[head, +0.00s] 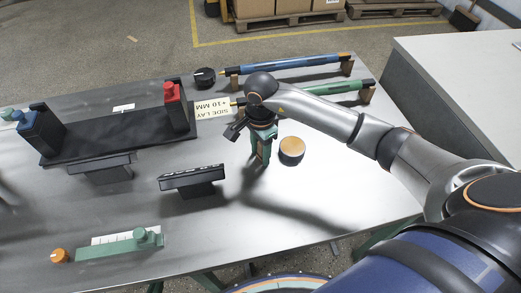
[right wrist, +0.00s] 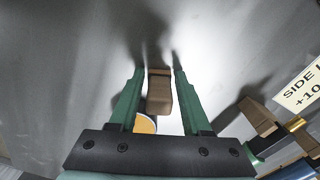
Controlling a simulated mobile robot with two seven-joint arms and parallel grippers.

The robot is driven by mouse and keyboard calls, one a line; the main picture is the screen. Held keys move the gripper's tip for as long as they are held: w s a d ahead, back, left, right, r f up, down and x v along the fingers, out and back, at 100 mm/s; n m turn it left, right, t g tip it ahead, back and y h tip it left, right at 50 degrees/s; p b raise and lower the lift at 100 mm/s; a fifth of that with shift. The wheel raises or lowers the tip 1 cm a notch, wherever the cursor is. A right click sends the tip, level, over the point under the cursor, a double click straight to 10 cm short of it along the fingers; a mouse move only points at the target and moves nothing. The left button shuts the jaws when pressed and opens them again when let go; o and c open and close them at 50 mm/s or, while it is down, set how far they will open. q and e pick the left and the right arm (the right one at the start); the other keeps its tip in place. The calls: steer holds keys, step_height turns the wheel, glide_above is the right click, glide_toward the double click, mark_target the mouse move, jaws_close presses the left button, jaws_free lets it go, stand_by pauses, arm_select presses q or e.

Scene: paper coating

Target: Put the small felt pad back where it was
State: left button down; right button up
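A small brown block (right wrist: 159,92), which may be the felt pad, lies between the fingers of my right gripper (right wrist: 157,75) in the right wrist view. Gaps show on both sides of it, so the fingers appear open around it and not pressed on it. In the head view my right gripper (head: 261,160) points down low over the table, just left of a short round tan-topped cylinder (head: 292,149). Part of that cylinder (right wrist: 146,125) shows behind the left finger in the wrist view. My left gripper is not in view.
A dark tray (head: 110,140) with a blue block (head: 40,132) and a red block (head: 174,105) stands at left. A black stand (head: 192,178), a green bar (head: 118,247) and an orange knob (head: 60,255) are nearer. Blue (head: 295,64) and green (head: 335,88) rollers lie behind. The front right is clear.

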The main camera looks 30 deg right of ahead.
steer(key=shift+o, duration=1.1)
steer(key=shift+r, duration=0.15)
steer(key=shift+r+p, duration=0.3)
step_height(320, 180, up, 12)
steer(key=shift+f, duration=0.2)
steer(key=shift+s+f, duration=0.1)
